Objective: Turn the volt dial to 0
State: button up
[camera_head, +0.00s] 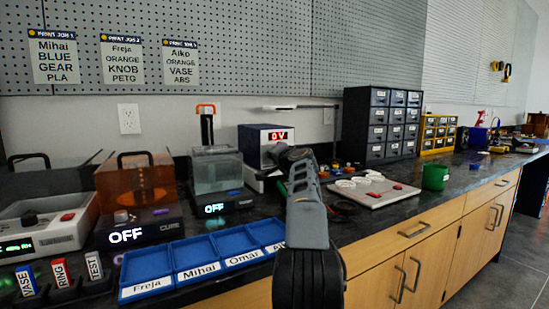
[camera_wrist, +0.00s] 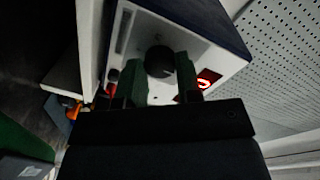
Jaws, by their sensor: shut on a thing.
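The power supply (camera_head: 254,136) is a dark blue box with a pale front, standing at the back of the bench against the wall. Its red display (camera_head: 278,135) reads 0 V. In the wrist view its pale front (camera_wrist: 192,45) faces me, with the red display (camera_wrist: 207,79) at the right. The round black volt dial (camera_wrist: 159,60) sits between my gripper's two dark green fingers (camera_wrist: 162,78), which are closed on it. In the head view my arm hides the dial and most of the gripper.
A clear-sided machine (camera_head: 217,170) reading OFF stands left of the supply. Blue name trays (camera_head: 147,287) line the front edge. A grey board (camera_head: 374,190) with white parts, a drawer cabinet (camera_head: 383,125) and a green cup (camera_head: 435,177) are to the right.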

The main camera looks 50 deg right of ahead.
jog(key=o, duration=0.9)
jog(key=shift+o, duration=0.2)
jog(key=v, duration=1.3)
jog(key=shift+s+r, duration=0.1)
jog(key=shift+s, duration=0.25)
jog(key=shift+a, duration=0.1)
